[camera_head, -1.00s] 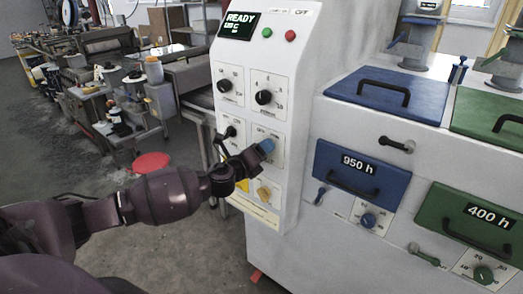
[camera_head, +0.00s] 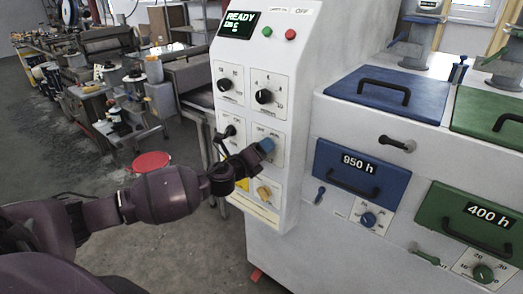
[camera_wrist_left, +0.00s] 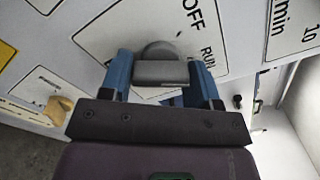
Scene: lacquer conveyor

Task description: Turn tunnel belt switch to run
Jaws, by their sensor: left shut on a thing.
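The tunnel belt switch is a dark grey knob (camera_wrist_left: 160,70) on a white plate lettered OFF and RUN in the left wrist view. My left gripper (camera_wrist_left: 163,82) has its two blue fingers on either side of the knob and is shut on it. In the head view, my left gripper (camera_head: 265,147) is at the switch plate (camera_head: 275,158) on the white control panel and hides the knob. I cannot tell which mark the knob points to. My right gripper is not in view.
The panel has a READY display (camera_head: 239,24), a green button (camera_head: 267,32), a red button (camera_head: 291,34) and black dials (camera_head: 264,97) above the switch. A yellow knob (camera_head: 263,192) sits just below. Blue (camera_head: 361,172) and green (camera_head: 470,218) drawers are at right.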

